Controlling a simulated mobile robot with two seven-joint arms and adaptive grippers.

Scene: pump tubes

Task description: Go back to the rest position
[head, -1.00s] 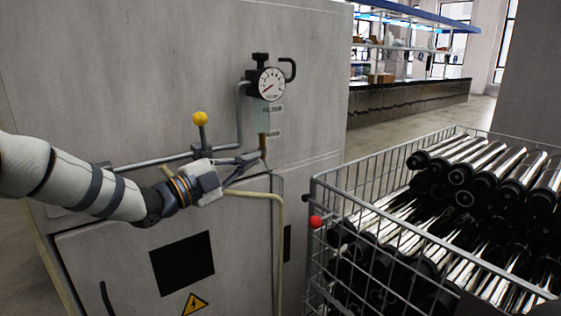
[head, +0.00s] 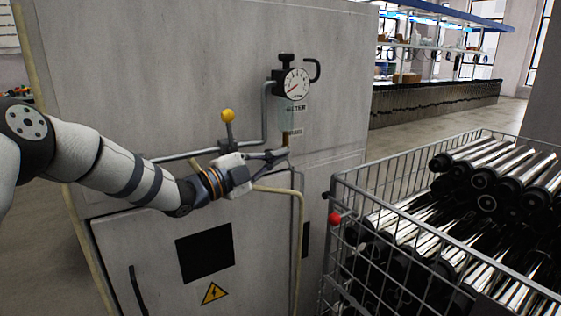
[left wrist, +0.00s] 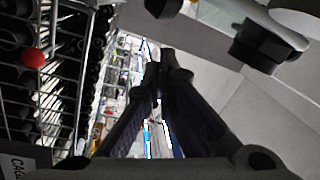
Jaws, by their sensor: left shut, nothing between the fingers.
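My left gripper (head: 279,158) is shut and empty in front of the grey cabinet (head: 150,60), just below the gauge (head: 295,83) and its pipe. Its shut fingers also show in the left wrist view (left wrist: 162,75). The yellow-knobbed lever (head: 228,116) stands upright just behind my left wrist. My left arm comes in from the left edge, across the cabinet front. My right gripper is in neither view.
A wire cage (head: 345,183) full of black-capped metal tubes (head: 487,178) stands at the right, with a red ball (head: 334,218) on its near corner. A beige hose (head: 300,225) hangs down the cabinet front. Shelving (head: 450,50) stands far behind.

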